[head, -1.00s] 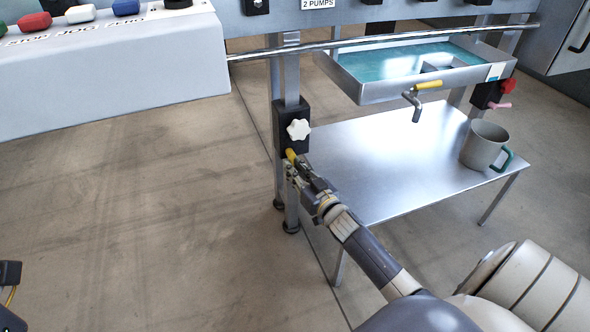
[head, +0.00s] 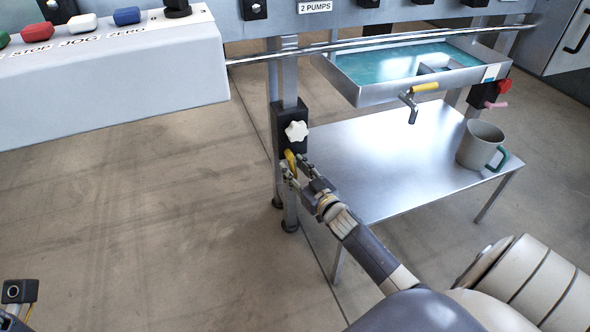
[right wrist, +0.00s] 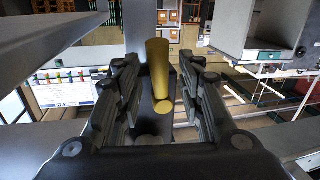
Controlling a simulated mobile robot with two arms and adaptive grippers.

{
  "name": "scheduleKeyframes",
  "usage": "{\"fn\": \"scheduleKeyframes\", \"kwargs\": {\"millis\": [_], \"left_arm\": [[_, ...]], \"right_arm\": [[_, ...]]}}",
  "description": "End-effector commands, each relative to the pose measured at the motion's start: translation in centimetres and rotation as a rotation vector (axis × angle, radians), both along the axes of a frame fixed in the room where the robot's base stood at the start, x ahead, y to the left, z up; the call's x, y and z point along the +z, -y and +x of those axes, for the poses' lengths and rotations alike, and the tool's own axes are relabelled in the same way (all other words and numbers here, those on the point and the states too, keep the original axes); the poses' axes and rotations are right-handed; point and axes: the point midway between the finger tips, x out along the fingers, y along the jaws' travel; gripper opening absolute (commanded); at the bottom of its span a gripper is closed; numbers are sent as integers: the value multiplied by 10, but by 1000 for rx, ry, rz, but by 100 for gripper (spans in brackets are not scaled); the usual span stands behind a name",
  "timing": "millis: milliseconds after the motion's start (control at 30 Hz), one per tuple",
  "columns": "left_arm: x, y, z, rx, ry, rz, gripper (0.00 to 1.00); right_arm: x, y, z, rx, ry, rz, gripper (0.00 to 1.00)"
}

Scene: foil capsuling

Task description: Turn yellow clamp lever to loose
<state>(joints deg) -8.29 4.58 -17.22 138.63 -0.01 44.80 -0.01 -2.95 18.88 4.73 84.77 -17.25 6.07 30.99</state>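The yellow clamp lever (head: 290,160) is on a black clamp block (head: 286,135) on a metal post, below a white star knob (head: 296,131). My right gripper (head: 298,167) is at the lever, its fingers apart on either side of it. In the right wrist view the yellow lever (right wrist: 158,75) stands roughly upright between the open fingers (right wrist: 160,95), with a visible gap on each side. Part of my left arm's end (head: 18,292) shows at the bottom left corner; its fingertips cannot be made out.
A steel tray of teal liquid (head: 350,92) with a yellow-handled tap (head: 424,88) is above a low metal table (head: 380,150). A grey mug (head: 478,142) stands on the table's right. A button console (head: 110,85) is at the upper left. The floor below it is clear.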

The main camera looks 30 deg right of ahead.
Motion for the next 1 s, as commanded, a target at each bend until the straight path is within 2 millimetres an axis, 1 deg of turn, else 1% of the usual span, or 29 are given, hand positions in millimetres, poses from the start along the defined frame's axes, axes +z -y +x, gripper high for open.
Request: {"fn": "scheduleKeyframes", "kwargs": {"millis": [167, 267, 367, 600, 700, 833, 1000], "left_arm": [[0, 0, 0, 0, 2, 0, 40], [0, 0, 0, 0, 1, 1, 40], [0, 0, 0, 0, 1, 1, 40], [0, 0, 0, 0, 1, 1, 40], [0, 0, 0, 0, 1, 0, 40], [0, 0, 0, 0, 1, 0, 40], [0, 0, 0, 0, 1, 0, 40]], "right_arm": [[0, 0, -4, 0, 0, 0, 36], [-1, -1, -14, 0, -2, 0, 36], [-1, -2, -30, 1, -3, -1, 36], [1, -3, -77, 0, -3, -1, 36], [1, -5, -94, 0, -3, 1, 36], [2, -5, -110, 0, -2, 1, 36], [3, -5, -119, 0, -1, -1, 36]]}}
